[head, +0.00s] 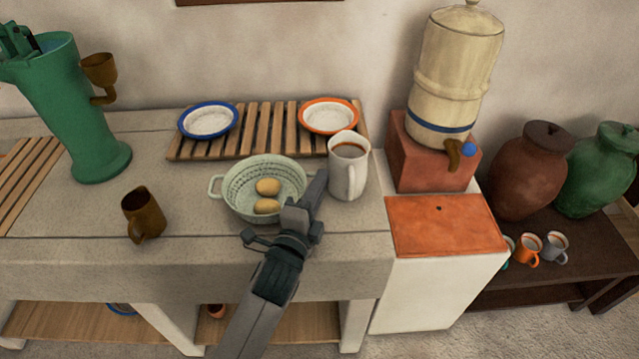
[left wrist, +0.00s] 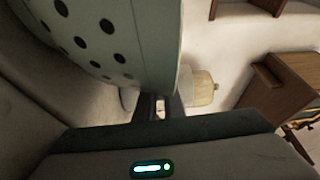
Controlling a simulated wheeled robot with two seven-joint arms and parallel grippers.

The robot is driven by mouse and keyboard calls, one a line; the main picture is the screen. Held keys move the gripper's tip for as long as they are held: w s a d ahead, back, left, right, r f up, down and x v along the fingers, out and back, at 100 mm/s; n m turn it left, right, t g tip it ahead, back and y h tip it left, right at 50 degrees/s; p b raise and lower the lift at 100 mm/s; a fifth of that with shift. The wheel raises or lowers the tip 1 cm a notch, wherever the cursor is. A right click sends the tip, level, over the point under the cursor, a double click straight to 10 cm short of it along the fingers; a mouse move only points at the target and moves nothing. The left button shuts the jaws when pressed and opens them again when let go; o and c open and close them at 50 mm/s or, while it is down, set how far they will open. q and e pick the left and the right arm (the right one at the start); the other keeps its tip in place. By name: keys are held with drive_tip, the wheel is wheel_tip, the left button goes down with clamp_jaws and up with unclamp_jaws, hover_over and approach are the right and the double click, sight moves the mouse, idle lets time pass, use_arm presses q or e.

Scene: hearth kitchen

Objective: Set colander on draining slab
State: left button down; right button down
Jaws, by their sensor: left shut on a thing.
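The pale green colander (head: 233,205) with two side handles is at the right part of the grey stone slab (head: 190,214), in front of the slatted rack. Two yellowish, potato-like pieces (head: 266,186) lie in it. It looks level; I cannot tell whether it touches the stone. My left gripper (head: 308,196) is shut on its right side, hiding the handle there. In the left wrist view the perforated colander wall (left wrist: 95,35) fills the upper left, close to the fingers. My right gripper is not in view.
A white mug (head: 346,178) of brown liquid stands close right of my gripper. A brown jug (head: 141,214) stands left. The wooden rack (head: 255,130) holds two plates. A green pump (head: 90,120) stands at left. An orange-topped stand (head: 445,225) and a water dispenser (head: 456,75) are right.

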use_arm(q)
drive_tip(key=shift+f, duration=0.1)
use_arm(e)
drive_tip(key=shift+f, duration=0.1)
use_arm(q)
drive_tip(key=c, duration=1.9)
unclamp_jaws()
drive_tip(key=shift+o, duration=0.2)
drive_tip(key=shift+r, duration=0.2)
drive_tip(key=shift+s+a+f, duration=0.15)
drive_tip(key=shift+s+a, duration=0.05)
drive_tip(key=shift+s, duration=0.4)
drive_tip(key=b+v, duration=0.1)
drive_tip(key=v, duration=0.8)
drive_tip(key=shift+s+a, duration=0.15)
drive_tip(key=shift+s, duration=0.05)
drive_tip(key=shift+s+a, duration=0.25)
drive_tip(key=shift+s, duration=0.35)
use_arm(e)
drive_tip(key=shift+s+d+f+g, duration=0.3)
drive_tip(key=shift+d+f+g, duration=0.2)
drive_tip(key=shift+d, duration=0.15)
